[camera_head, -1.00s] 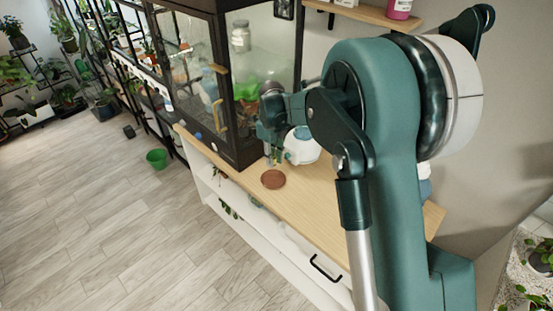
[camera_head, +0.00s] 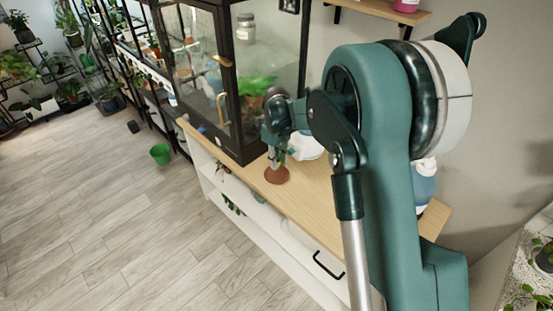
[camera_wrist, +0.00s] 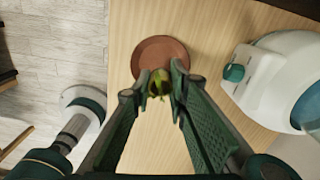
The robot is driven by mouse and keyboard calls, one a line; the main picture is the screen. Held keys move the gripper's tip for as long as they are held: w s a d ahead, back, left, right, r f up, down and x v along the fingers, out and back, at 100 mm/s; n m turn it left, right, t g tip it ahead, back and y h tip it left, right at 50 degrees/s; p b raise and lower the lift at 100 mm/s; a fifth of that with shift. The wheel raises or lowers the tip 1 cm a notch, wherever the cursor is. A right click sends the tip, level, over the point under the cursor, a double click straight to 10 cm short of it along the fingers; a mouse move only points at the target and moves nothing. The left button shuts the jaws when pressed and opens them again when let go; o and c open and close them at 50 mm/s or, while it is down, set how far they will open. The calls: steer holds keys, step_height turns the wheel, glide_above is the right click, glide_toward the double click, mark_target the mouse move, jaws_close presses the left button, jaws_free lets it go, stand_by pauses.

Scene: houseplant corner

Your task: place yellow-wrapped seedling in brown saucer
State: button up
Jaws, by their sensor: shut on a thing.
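The brown saucer (camera_head: 278,176) lies on the wooden cabinet top, near its left edge beside the glass case. It also shows in the wrist view (camera_wrist: 150,50), just beyond my fingertips. My gripper (camera_head: 273,158) points down over the saucer. In the wrist view my gripper (camera_wrist: 157,84) is shut on a small green and yellowish thing, the seedling (camera_wrist: 158,80). The seedling appears over the saucer's near part; whether it touches the saucer I cannot tell. Its wrapping is mostly hidden between the fingers.
A white, rounded container (camera_wrist: 270,80) stands right of the saucer, also in the head view (camera_head: 306,144). The dark-framed glass case (camera_head: 240,80) stands close behind on the left. Bare wood (camera_head: 310,200) lies nearer on the cabinet top. A green pot (camera_head: 160,154) is on the floor.

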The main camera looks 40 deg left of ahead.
mark_target(277, 176)
steer(key=shift+f+b, duration=0.75)
steer(key=shift+f, duration=1.95)
steer(key=o, duration=0.8)
steer(key=shift+r, duration=0.1)
steer(key=shift+r+p, duration=1.05)
steer(key=shift+r, duration=2.35)
steer(key=shift+d, duration=0.1)
